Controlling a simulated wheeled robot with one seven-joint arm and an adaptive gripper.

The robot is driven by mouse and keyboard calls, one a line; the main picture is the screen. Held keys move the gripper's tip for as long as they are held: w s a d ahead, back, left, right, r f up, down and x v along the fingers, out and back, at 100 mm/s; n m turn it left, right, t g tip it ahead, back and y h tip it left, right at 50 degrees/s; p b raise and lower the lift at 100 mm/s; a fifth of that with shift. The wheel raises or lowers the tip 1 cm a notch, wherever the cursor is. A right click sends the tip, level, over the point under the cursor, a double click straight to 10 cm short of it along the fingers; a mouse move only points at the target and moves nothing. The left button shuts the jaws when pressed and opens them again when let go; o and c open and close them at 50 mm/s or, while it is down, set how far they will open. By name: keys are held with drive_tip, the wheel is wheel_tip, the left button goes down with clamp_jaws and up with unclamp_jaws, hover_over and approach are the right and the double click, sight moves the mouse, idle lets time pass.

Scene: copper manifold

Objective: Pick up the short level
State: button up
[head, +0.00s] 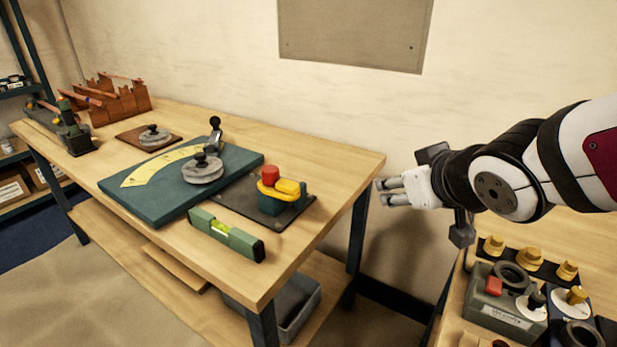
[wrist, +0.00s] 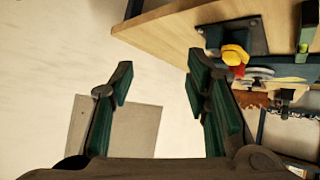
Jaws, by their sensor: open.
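The short level (head: 228,236) is a green bar with a yellow-green vial in its middle and dark ends. It lies near the front edge of the wooden bench, in front of the teal board. A green piece at the right edge of the wrist view (wrist: 306,38) looks like part of it. My gripper (head: 387,191) is off the bench's right end, well to the right of the level and apart from it. In the wrist view the gripper (wrist: 158,82) has its fingers spread with nothing between them.
Beside the level on the bench (head: 340,165) stand a teal fixture with red and yellow parts (head: 283,192) and a teal board (head: 130,193) with a grey disc. A copper rack (head: 120,102) is at the far left. A second table (head: 590,235) with fittings is at lower right.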

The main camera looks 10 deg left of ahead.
drive_tip(key=w+a+f+n+y+b, duration=0.35)
drive_tip(key=a+f, duration=0.35)
drive_tip(key=a, duration=0.4)
drive_tip(key=n+g+y+b, duration=0.3)
drive_tip(key=n+g+y, duration=0.1)
drive_tip(key=g+y, duration=0.15)
approach(223, 224)
drive_tip(key=shift+t+y, duration=0.25)
drive_tip(key=shift+y, duration=0.05)
drive_tip(key=a+f, duration=0.2)
drive_tip(key=a, duration=0.1)
drive_tip(key=shift+w+a+f, duration=0.1)
drive_tip(key=shift+w+f, duration=0.25)
drive_tip(key=shift+w, duration=0.05)
drive_tip(key=shift+r+b+x, duration=0.15)
drive_tip(key=shift+b+x, duration=0.15)
drive_tip(key=shift+x, duration=1.35)
drive_tip(key=shift+r+b+x, duration=0.15)
drive_tip(key=shift+b+x, duration=0.15)
drive_tip(key=shift+x, duration=1.35)
drive_tip(key=shift+w, duration=0.1)
clamp_jaws()
